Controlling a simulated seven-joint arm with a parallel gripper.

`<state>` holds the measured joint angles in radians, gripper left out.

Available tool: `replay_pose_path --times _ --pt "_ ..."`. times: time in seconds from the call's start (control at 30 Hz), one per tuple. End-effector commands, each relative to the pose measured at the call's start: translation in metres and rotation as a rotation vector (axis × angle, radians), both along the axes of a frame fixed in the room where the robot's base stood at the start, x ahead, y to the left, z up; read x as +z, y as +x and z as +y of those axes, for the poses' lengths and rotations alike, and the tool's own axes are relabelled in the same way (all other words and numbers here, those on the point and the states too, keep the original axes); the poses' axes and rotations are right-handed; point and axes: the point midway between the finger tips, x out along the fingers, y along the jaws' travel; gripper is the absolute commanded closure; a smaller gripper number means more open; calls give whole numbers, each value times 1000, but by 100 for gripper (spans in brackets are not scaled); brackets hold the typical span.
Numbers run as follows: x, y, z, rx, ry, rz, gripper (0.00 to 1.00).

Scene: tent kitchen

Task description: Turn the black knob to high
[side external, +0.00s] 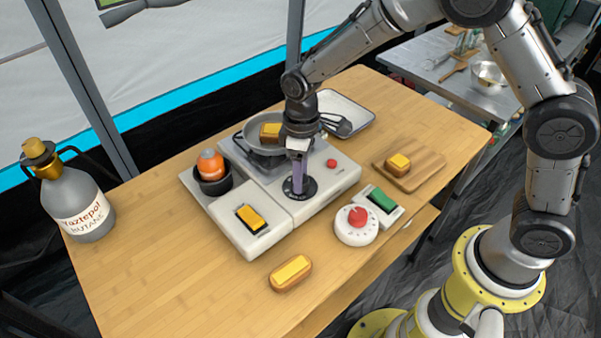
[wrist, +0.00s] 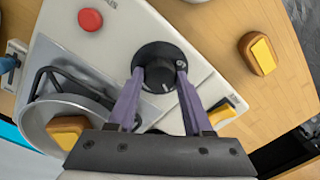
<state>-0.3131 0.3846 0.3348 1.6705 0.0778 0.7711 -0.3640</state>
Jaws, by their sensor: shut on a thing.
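The black knob (side external: 299,188) sits on the front of the white stove (side external: 330,183). In the wrist view the round black knob (wrist: 158,68) has a small pale mark near its lower edge. My gripper (side external: 298,180) points down over the knob. In the wrist view its two purple fingers (wrist: 158,80) stand on the left and right sides of the knob and are shut on it. The dial markings around the knob are too small to read.
A pan (side external: 258,138) with a yellow-topped piece stands on the burner behind my gripper. An orange bottle (side external: 210,164) stands left in a black holder. A white dial with a red knob (side external: 357,224) and a green switch (side external: 381,200) are at the right.

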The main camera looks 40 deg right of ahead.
Motion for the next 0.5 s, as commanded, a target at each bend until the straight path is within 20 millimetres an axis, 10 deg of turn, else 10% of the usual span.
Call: replay_pose_path --times 0.47,0.5 --pt "2 1 1 13 1 -4 100" --pt "2 1 1 13 1 -4 44"
